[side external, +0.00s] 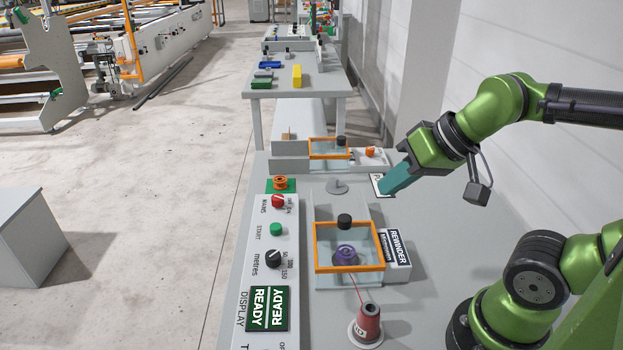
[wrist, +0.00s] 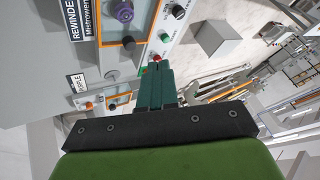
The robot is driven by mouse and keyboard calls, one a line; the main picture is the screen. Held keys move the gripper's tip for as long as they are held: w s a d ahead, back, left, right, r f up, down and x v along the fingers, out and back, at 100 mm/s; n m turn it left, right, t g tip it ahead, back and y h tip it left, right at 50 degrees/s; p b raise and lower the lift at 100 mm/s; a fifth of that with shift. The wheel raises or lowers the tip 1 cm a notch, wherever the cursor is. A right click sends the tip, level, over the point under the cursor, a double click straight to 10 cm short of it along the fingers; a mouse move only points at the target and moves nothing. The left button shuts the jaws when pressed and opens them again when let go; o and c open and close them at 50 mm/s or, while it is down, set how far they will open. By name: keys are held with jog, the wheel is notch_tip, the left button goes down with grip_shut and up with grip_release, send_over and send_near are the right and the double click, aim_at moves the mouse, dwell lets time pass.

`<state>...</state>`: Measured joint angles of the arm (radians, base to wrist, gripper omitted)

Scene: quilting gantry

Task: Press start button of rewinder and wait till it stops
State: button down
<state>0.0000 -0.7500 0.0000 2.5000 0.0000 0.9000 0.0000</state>
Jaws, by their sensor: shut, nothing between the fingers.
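The rewinder's control panel (side external: 244,285) is a light strip with a green START button (side external: 276,229), a red MAINS knob (side external: 278,201), a black metres knob (side external: 273,258) and a green display (side external: 268,308) reading READY. The START button also shows in the wrist view (wrist: 165,38), beyond my fingertips. The rewinder's orange-framed clear box (side external: 318,251) holds a purple bobbin (side external: 345,254), with a red thread running to a red cone (side external: 368,322). My gripper (side external: 386,189) is shut and empty, right of and apart from the panel, near the white label by the farther box.
A black-knobbed lid stands on the rewinder box, beside the REWINDER sign (side external: 397,247). The bench (side external: 470,235) is bare to the right; a wall stands behind my arm.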

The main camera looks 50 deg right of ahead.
jog(key=m+t+y, duration=0.1)
jog(key=m+y, duration=0.1)
jog(key=m, duration=1.6)
send_over(279, 228)
notch_tip(279, 228, down, 10)
jog(key=shift+d, duration=0.1)
jog(key=shift+f, duration=0.15)
jog(key=shift+f, duration=4.3)
